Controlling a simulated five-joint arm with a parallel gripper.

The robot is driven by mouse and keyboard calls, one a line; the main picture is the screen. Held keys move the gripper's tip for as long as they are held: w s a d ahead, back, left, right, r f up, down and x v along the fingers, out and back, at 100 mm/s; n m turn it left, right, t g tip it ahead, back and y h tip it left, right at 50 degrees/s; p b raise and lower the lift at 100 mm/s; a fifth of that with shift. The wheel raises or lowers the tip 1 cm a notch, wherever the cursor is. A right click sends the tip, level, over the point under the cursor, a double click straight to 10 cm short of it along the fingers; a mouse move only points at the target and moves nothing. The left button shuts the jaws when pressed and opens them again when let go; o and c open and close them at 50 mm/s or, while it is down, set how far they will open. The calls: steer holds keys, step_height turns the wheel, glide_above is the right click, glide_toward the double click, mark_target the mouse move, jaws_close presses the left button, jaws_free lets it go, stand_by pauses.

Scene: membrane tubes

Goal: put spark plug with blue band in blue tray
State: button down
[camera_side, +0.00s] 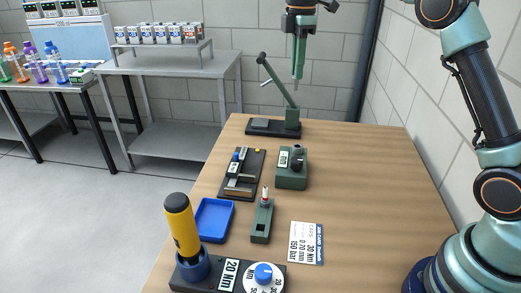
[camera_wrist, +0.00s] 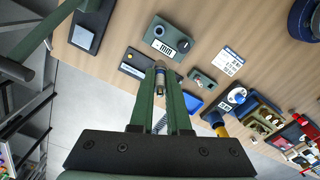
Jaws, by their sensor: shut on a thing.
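The blue tray (camera_side: 214,220) lies on the wooden table at its left side; it also shows in the wrist view (camera_wrist: 193,102). It looks empty. My gripper (camera_side: 298,77) is raised high over the back of the table, pointing down, well behind and above the tray. In the wrist view my gripper (camera_wrist: 160,78) is shut on a slim metallic spark plug (camera_wrist: 160,88). I cannot make out the colour of its band. Another plug-like piece with a white and red top (camera_side: 265,195) stands in a small green holder (camera_side: 261,226).
A lever press (camera_side: 292,118) stands at the back. A black fixture (camera_side: 256,166) and a green block gauge (camera_side: 291,173) are mid-table. A yellow-handled driver (camera_side: 181,225) stands upright beside the tray, near a torque dial (camera_side: 264,274). A printed card (camera_side: 306,243) lies flat. The table's right side is clear.

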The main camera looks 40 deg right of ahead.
steer(key=a+f+n, duration=0.2)
steer(key=a+n, duration=0.1)
steer(key=a, duration=1.3)
steer(key=n, duration=0.3)
glide_above(212, 222)
step_height(212, 222, down, 22)
steer(key=shift+f, duration=0.15)
steer(key=shift+f, duration=0.1)
steer(key=c, duration=0.9)
jaws_free()
